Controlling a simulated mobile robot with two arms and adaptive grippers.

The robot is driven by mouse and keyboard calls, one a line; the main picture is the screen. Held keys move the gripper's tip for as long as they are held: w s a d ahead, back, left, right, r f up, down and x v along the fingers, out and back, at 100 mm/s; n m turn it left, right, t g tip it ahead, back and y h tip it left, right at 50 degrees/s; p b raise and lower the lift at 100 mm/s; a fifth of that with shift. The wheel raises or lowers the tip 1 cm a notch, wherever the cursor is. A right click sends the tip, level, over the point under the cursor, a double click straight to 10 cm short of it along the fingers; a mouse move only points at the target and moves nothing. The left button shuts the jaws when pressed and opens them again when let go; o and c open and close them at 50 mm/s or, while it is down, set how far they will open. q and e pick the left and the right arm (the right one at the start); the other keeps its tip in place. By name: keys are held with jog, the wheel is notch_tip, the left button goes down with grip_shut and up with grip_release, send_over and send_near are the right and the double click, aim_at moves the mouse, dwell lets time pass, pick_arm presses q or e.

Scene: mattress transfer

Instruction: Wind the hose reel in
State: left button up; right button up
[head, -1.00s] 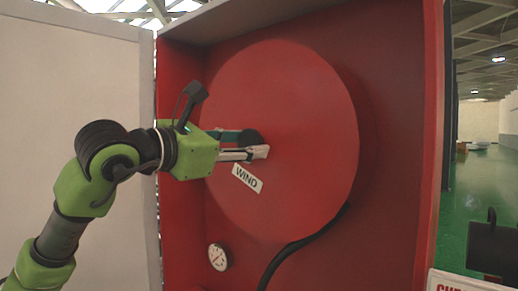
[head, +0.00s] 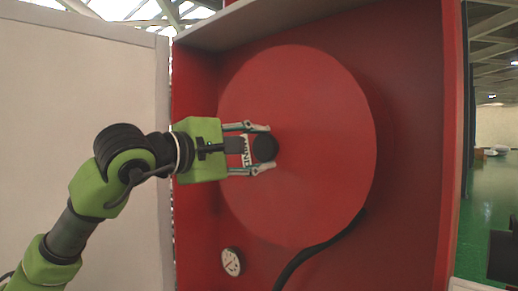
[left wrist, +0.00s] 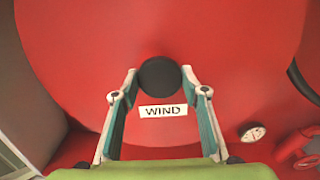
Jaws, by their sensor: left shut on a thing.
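The hose reel is a large round red disc (head: 325,140) in an open red cabinet. A round black knob (head: 264,149) sticks out from its face, left of the middle. A white label reading WIND (head: 245,152) is beside the knob, partly hidden by my gripper. My left gripper (head: 264,150) is shut on the knob, one finger above and one below. In the left wrist view the knob (left wrist: 159,77) sits between the fingertips, with the WIND label (left wrist: 163,111) just below it. A black hose (head: 318,250) leaves the disc's lower right edge. My right gripper is out of view.
The red cabinet wall (head: 420,150) stands right of the disc. A white panel (head: 85,150) stands at the left behind my arm. A round gauge (head: 231,262) is low inside the cabinet. Green floor (head: 487,205) shows beyond the cabinet at right.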

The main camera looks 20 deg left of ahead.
pick_arm(q)
jog(key=m, duration=0.7)
jog(key=shift+p, duration=0.35)
jog(key=m, duration=0.4)
jog(key=shift+m+p, duration=0.3)
jog(key=shift+m, duration=0.1)
jog(key=shift+f+m, duration=0.1)
jog(key=shift+m, duration=1.1)
jog(key=shift+f, duration=0.1)
jog(key=o, duration=1.6)
